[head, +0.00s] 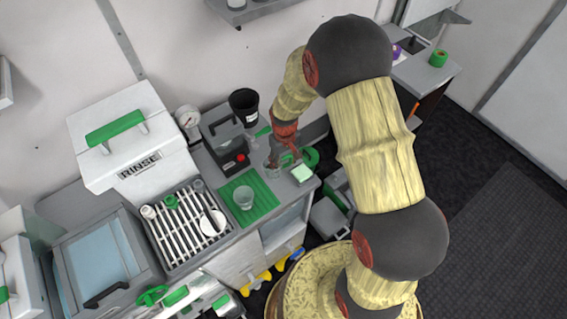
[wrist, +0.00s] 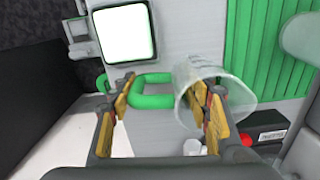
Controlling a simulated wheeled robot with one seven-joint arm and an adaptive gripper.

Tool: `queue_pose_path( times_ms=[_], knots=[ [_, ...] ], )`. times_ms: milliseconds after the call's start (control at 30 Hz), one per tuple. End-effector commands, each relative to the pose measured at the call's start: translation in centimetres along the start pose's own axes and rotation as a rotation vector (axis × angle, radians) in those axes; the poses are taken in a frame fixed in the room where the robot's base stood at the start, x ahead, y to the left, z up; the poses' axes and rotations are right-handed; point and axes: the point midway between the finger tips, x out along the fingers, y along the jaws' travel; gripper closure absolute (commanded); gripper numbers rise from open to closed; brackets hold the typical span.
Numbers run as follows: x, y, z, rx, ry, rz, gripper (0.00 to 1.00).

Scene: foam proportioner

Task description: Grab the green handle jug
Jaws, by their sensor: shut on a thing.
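The green handle jug is a clear jug (wrist: 228,95) with a green loop handle (wrist: 152,101), seen in the wrist view. My gripper (wrist: 163,90) has its fingers on either side of the handle, with the right finger at the jug's clear wall. It is shut on the jug. In the head view my gripper (head: 284,155) is over the right end of the counter, and the green handle (head: 311,157) shows beside it. The jug's body is mostly hidden there by my gripper, so I cannot tell whether its base touches the counter.
A small device with a pale screen (head: 302,173) stands close by at the counter edge. A clear cup (head: 243,198) stands on a green ribbed mat (head: 262,206). A black machine with a red button (head: 230,157) and a black cup (head: 244,103) are behind. The rinse unit (head: 130,135) is at left.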

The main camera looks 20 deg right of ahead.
Motion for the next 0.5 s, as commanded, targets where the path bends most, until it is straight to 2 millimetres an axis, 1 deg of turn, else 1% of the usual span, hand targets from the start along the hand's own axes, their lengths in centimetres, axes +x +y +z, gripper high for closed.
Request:
queue_pose_path(
  times_ms=[167,333,500],
  knots=[
    [-1.2,0.0,-0.1,0.0,0.002,0.0,0.87],
    [-2.8,0.0,-0.1,0.0,0.003,0.001,0.87],
    [-4.4,0.1,1.2,0.0,0.003,0.001,0.87]
  ],
)
